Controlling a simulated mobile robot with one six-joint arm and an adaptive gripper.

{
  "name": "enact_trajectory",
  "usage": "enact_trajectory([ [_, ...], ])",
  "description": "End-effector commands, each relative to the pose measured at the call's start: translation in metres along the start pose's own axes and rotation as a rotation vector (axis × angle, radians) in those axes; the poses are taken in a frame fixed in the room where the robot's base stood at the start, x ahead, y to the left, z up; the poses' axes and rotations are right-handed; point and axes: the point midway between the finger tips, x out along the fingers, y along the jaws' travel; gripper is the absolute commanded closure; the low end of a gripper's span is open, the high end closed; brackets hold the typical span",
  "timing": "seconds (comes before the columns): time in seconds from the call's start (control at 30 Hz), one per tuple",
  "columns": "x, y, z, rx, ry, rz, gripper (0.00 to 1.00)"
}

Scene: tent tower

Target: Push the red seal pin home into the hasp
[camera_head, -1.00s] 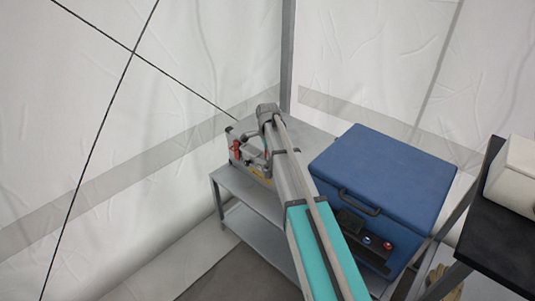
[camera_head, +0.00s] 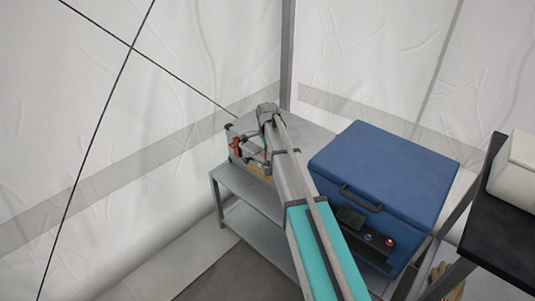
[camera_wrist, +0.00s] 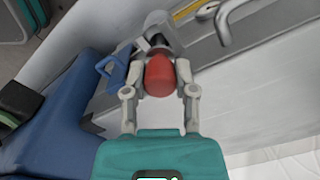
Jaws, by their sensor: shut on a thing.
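The red seal pin (camera_wrist: 160,75) is held by its rounded red head between the fingers of my gripper (camera_wrist: 160,84) in the wrist view. A grey metal fitting, apparently the hasp (camera_wrist: 158,32), lies just beyond the pin. The pin's shank is hidden, so I cannot tell how deep it sits. In the head view, a red piece (camera_head: 235,147), apparently the pin, shows by the front of a grey case (camera_head: 263,168). My gripper reaches there from the right, partly hidden by my arm.
A blue tab with a loop (camera_wrist: 112,70) is close left of the fingers. A metal handle (camera_wrist: 224,24) is at upper right in the wrist view. A large blue box (camera_head: 385,175) stands right of the case on the grey shelf (camera_head: 245,190). Tent walls close in behind.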

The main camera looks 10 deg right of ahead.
Motion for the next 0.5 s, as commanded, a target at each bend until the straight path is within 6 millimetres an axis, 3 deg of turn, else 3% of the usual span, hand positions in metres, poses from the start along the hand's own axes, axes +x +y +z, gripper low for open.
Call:
enact_trajectory([
  [0.5,0.0101,0.0001,0.0000,0.000,0.000,0.000,1.00],
])
